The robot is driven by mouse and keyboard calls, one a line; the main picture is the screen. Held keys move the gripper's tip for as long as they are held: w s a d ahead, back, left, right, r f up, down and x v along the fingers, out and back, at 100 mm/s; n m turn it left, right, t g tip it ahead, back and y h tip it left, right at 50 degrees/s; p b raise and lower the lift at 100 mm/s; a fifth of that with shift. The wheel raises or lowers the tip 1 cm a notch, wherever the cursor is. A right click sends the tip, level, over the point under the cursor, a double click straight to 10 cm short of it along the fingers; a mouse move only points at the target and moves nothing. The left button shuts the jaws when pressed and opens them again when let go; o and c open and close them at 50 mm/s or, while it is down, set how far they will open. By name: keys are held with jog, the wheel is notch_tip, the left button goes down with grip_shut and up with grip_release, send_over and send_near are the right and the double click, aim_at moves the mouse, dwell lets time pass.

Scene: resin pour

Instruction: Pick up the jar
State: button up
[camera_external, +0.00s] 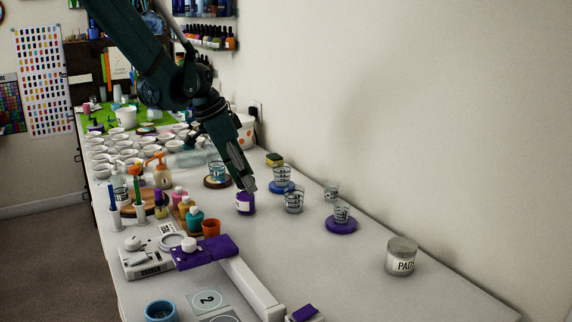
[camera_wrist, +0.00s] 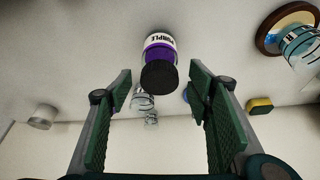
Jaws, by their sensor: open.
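A small purple jar (camera_external: 245,203) with a white label stands on the table below my gripper (camera_external: 247,185). In the wrist view the jar (camera_wrist: 161,52) reads PURPLE and has a black lid. It shows just ahead of my gripper (camera_wrist: 160,76), lined up with the gap between the two open fingers. Nothing is held between the fingers. A second jar, clear with a grey lid and a PADS label (camera_external: 401,261), stands apart at the right; it also shows in the wrist view (camera_wrist: 43,117).
Clear measuring cups (camera_external: 294,202) stand close right of the purple jar, some on round coasters (camera_external: 341,225). Bottles (camera_external: 195,221) and an orange cup (camera_external: 211,227) crowd its left. A sponge (camera_external: 274,159) lies by the wall. The table's front right is bare.

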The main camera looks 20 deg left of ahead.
aim_at(254, 195)
jog(key=shift+w+d+f, duration=0.15)
jog(key=shift+d+f, duration=0.05)
jog(key=shift+f, duration=0.45)
jog(key=shift+f, duration=0.1)
jog(key=shift+x, duration=2.5)
jog(key=shift+d, duration=0.1)
jog(key=c, duration=1.1)
